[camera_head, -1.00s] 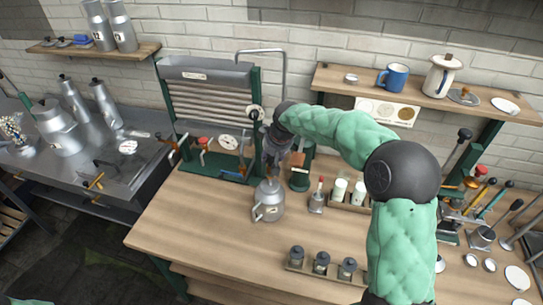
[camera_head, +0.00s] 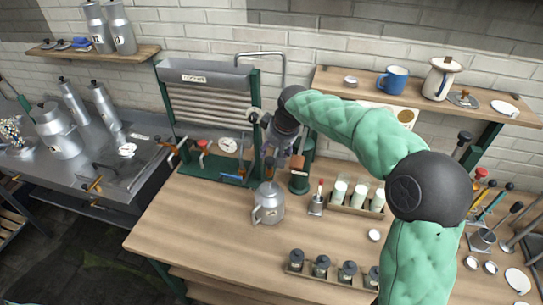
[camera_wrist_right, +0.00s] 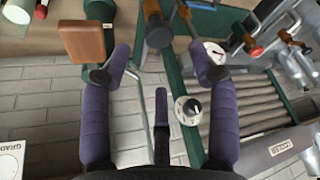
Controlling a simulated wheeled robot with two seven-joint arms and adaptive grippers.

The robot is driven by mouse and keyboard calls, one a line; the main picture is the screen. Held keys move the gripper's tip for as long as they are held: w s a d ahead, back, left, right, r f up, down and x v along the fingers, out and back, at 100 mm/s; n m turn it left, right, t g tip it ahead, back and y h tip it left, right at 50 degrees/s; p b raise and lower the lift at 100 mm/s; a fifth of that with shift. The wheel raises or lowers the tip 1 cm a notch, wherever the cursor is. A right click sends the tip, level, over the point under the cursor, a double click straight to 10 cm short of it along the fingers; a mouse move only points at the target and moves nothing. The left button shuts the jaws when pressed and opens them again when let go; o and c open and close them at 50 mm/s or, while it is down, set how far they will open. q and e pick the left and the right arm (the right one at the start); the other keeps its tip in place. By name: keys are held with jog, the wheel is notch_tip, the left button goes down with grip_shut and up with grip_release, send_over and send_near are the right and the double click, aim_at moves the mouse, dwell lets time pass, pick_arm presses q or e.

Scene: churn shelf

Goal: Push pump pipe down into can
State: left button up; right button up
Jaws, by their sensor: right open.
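A grey metal can (camera_head: 269,207) with a side handle stands upright on the wooden table, left of centre in the head view. A thin upright piece with a brownish top, perhaps the pump pipe (camera_head: 268,170), rises at the can's mouth; how deep it sits I cannot tell. My right gripper (camera_head: 272,152) is above the can, seen from the side. In the right wrist view the purple fingers of my right gripper (camera_wrist_right: 162,62) are spread apart with nothing held between them. A wooden-handled piece (camera_wrist_right: 157,25) with a dark end shows beyond the fingertips. My left gripper is out of view.
A ribbed cooler (camera_head: 213,110) with gauge and taps stands behind the can. A green post with a brown block (camera_head: 300,162) is close to the gripper's right.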

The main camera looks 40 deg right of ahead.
jog(key=v, duration=0.4)
jog(key=shift+r, duration=0.35)
